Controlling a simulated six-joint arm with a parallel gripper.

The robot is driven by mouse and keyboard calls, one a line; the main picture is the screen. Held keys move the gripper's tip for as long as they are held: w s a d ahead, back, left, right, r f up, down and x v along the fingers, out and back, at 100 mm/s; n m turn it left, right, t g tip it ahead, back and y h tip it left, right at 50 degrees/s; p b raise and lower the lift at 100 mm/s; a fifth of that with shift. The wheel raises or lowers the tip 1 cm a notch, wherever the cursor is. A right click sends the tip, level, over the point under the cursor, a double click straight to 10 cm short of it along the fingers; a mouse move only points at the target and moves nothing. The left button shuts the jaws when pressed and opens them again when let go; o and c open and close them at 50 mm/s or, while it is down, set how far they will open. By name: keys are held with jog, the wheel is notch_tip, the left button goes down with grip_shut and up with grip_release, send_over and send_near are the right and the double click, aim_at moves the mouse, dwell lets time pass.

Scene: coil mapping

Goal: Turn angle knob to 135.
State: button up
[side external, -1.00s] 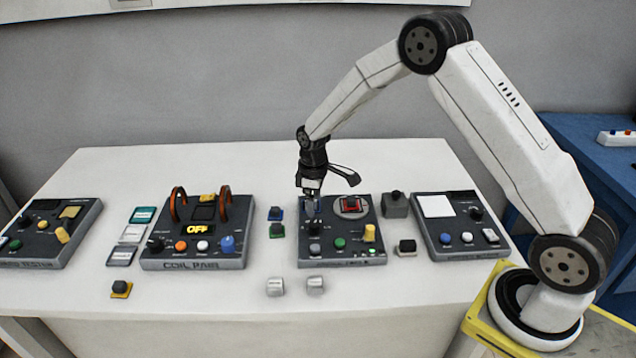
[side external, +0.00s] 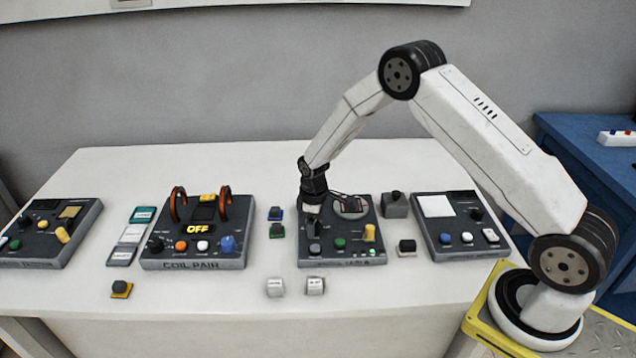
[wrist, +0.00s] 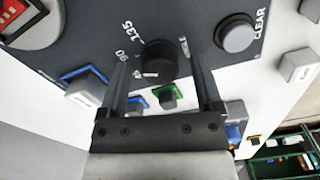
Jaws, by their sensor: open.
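The angle knob (wrist: 160,60) is a round black dial on a dark panel, with "90" and "135" printed to its upper left in the wrist view. Other marks around it are partly covered or too small to read, and I cannot tell its exact setting. My gripper (wrist: 158,68) is open, with one finger on each side of the knob and gaps visible between. In the side view my gripper (side external: 313,232) points down at the left part of the middle panel (side external: 342,255), and its fingers hide most of the knob.
A grey CLEAR button (wrist: 236,37) sits right of the knob. The panel also has a green button (side external: 340,243) and a yellow part (side external: 370,232). The coil pair panel (side external: 195,262), reading OFF, stands to the left. Small blocks, including a green one (side external: 277,231), lie between the panels.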

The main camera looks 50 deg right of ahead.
jog(key=shift+f, duration=0.25)
grip_shut()
jog(key=shift+m, duration=0.3)
jog(key=m, duration=0.8)
dwell(0.4)
jog(key=shift+m, duration=0.3)
